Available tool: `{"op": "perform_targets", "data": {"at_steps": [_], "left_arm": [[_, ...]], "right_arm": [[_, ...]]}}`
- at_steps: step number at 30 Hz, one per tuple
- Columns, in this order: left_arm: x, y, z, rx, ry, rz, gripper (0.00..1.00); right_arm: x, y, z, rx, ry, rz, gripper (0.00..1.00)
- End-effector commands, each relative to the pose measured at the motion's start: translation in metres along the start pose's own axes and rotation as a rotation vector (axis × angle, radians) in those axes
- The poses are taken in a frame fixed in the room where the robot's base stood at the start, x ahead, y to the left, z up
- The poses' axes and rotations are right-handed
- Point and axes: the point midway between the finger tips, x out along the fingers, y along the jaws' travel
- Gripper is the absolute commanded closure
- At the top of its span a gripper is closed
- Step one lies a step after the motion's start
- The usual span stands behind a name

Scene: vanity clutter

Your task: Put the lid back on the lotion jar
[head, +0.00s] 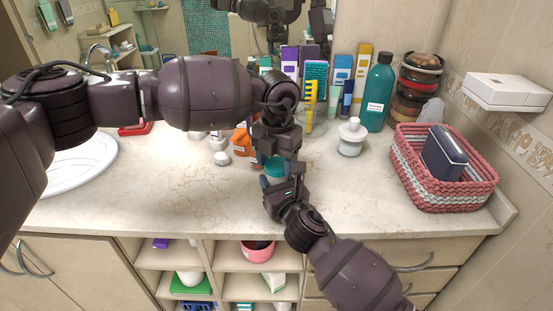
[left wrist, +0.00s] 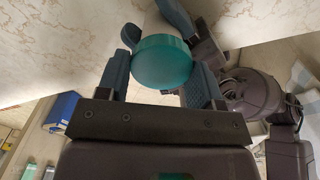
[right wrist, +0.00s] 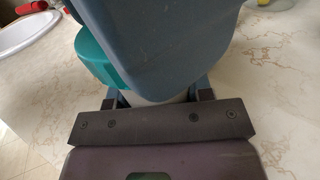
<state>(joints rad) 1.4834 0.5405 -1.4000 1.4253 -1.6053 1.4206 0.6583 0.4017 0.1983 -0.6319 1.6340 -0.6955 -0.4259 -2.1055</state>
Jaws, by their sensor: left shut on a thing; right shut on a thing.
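The teal lid (left wrist: 163,62) is between the fingers of my left gripper (head: 277,155), which is shut on it. In the head view the lid (head: 275,170) shows just below that gripper. My right gripper (head: 278,190) is close below and shut on the pale lotion jar (right wrist: 160,99), of which only a small part shows. In the right wrist view the lid (right wrist: 97,58) is to the left of the jar, and a large blue-grey finger covers much of both. I cannot tell whether lid and jar touch.
Orange and white containers (head: 243,145) stand just behind the grippers. The sink (head: 75,165) is at left. The front-left counter (head: 150,195) is clear.

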Motion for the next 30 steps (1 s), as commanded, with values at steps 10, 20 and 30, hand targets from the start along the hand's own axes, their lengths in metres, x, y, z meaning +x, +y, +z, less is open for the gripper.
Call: {"op": "perform_targets", "data": {"at_steps": [10,20,30], "left_arm": [[0.0061,-0.0003,-0.0001,0.0,0.0,0.0,0.62],[0.0076,-0.0002,0.0,0.075,-0.001,0.0,0.62],[0.0075,0.0005,0.0007,0.55,-0.006,0.0,0.62]], "right_arm": [[0.0,0.0,-0.0001,0.0,0.0,0.0,0.96],[0.0,-0.0001,-0.0001,0.0,0.0,0.0,1.0],[0.0,-0.0001,-0.0003,0.0,0.001,0.0,1.0]]}}
